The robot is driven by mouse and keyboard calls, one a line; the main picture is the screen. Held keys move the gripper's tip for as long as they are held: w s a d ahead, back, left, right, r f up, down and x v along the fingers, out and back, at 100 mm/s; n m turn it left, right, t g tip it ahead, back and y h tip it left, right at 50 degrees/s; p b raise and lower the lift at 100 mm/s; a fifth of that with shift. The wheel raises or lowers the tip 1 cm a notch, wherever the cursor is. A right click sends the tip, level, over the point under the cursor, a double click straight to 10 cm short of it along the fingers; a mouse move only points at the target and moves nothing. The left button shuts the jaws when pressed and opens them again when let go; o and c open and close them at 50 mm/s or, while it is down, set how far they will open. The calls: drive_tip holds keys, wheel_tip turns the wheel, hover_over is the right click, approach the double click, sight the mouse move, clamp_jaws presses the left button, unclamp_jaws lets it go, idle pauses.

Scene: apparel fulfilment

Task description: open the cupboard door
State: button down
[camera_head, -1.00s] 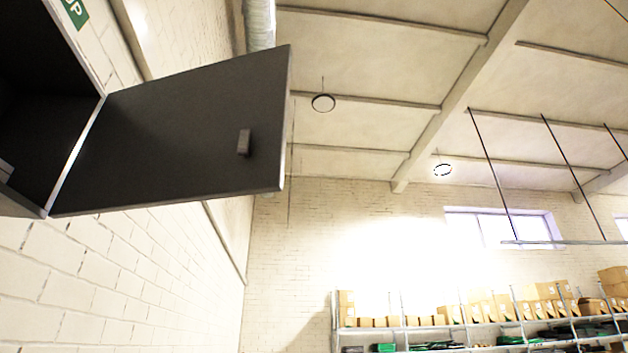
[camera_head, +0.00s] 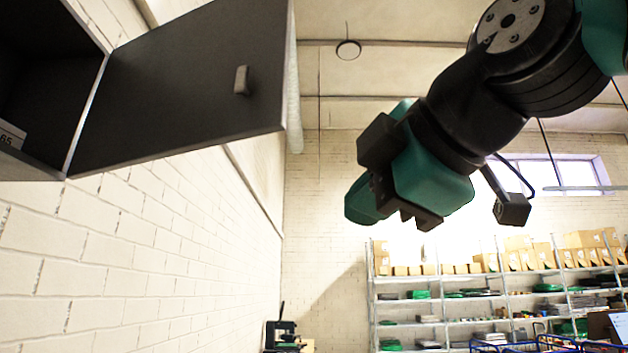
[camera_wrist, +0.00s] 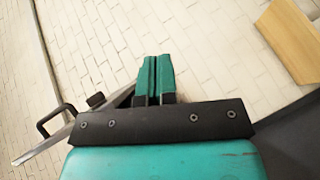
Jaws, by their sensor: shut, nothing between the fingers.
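The dark grey cupboard door (camera_head: 175,95) stands swung wide open at upper left in the head view, with a small grey handle (camera_head: 241,80) near its free edge. The dark cupboard (camera_head: 40,70) is open at the left edge, partly cut off by the frame. My gripper (camera_head: 362,202) is to the right of the door, apart from it and lower than the handle. In the wrist view its green fingertips (camera_wrist: 156,75) are together with nothing between them. A grey panel with a bar handle (camera_wrist: 55,118) shows edge-on at left there, apart from the fingers.
A white brick wall (camera_head: 130,260) runs under the cupboard. Shelves with boxes (camera_head: 480,295) stand far off at lower right. A light brown board (camera_wrist: 290,40) is at upper right in the wrist view. Open air lies between my gripper and the door.

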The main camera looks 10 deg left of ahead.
drive_tip(key=s+r+n+t+y, duration=0.1)
drive_tip(key=s+r+n+y, duration=0.1)
drive_tip(key=r, duration=0.5)
drive_tip(key=s+r+n+t+y, duration=0.1)
drive_tip(key=s+r, duration=0.2)
drive_tip(key=r, duration=0.4)
drive_tip(key=w+a+p, duration=0.6)
drive_tip(key=w, duration=0.4)
drive_tip(key=shift+w+a, duration=0.2)
drive_tip(key=shift+w, duration=0.15)
